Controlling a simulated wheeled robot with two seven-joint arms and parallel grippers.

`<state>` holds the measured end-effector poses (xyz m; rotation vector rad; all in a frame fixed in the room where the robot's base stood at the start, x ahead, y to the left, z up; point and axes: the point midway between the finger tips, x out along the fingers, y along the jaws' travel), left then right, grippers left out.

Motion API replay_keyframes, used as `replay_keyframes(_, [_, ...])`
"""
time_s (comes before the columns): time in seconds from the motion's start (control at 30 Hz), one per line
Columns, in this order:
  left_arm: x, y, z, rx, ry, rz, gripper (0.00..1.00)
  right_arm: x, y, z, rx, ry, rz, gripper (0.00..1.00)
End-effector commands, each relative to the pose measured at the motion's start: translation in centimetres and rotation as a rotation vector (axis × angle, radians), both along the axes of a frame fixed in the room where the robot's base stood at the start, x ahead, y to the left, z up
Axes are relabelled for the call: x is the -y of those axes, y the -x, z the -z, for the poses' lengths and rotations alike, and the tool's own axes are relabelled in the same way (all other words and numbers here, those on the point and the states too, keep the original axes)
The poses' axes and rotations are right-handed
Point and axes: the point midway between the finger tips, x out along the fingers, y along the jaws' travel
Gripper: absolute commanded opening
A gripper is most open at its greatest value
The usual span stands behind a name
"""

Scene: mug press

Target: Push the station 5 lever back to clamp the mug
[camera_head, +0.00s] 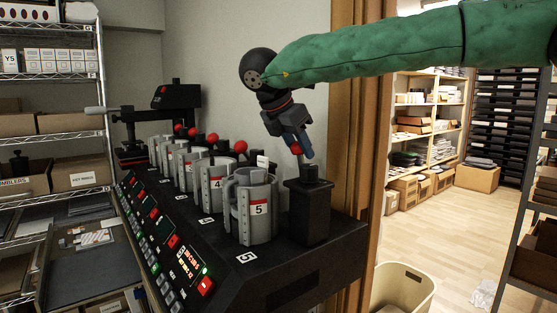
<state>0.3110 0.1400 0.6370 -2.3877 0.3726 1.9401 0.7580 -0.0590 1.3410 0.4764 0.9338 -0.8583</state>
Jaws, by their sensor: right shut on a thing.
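The station 5 mug press stands nearest me on the black machine, with a grey cylinder (258,222) labelled 5 and a handle-like loop (230,205) on its left. A black post (308,215) stands just right of it. The station 5 lever (299,160) rises from the top of the post, with a red part showing at the gripper. My right gripper (302,149) comes down from above and is shut on the lever's upper end. The fingers hide part of the lever. Whether the cylinder is clamped I cannot tell. My left gripper is not in view.
Several more grey stations with red-knobbed levers (240,147) run back to the left, near station 5. A control panel (168,245) with lit buttons lines the machine's front. A wooden door frame (355,130) stands close behind my right arm. A bin (405,290) sits on the floor.

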Motion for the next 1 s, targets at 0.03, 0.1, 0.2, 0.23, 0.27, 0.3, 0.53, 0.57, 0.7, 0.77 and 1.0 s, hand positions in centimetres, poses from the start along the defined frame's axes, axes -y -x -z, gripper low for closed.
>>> replay_keyframes(0.03, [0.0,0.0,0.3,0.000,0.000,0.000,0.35,0.3,-0.2,0.1,0.000,0.000,0.001,0.24])
replay_keyframes(0.1, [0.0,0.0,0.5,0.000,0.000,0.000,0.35,0.5,-0.4,0.0,0.000,0.000,0.001,0.24])
replay_keyframes(0.2, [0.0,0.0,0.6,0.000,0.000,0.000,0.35,0.8,-0.6,-0.2,0.000,0.000,0.001,0.24])
replay_keyframes(0.23, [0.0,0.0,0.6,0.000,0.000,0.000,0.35,0.8,-0.6,-0.2,-0.001,0.000,0.001,0.24])
replay_keyframes(0.27, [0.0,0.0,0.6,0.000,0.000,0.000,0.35,0.8,-0.6,-0.2,-0.001,0.000,0.001,0.24])
replay_keyframes(0.3, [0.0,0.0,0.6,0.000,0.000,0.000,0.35,0.8,-0.6,-0.3,0.000,0.001,0.001,0.24])
replay_keyframes(0.53, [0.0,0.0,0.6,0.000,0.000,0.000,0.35,0.8,-0.6,-0.3,0.001,0.001,0.000,0.23])
replay_keyframes(0.57, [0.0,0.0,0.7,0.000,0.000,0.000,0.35,0.9,-0.6,-0.2,0.001,0.001,0.000,0.23])
replay_keyframes(0.7, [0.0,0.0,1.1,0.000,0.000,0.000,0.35,1.2,-0.9,-0.2,0.002,0.000,0.000,0.24])
replay_keyframes(0.77, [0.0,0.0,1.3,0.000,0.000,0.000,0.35,1.4,-1.0,-0.1,0.002,0.000,0.000,0.24])
replay_keyframes(1.0, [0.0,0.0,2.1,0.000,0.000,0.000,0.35,2.4,-1.7,-0.1,0.001,-0.001,0.002,0.23])
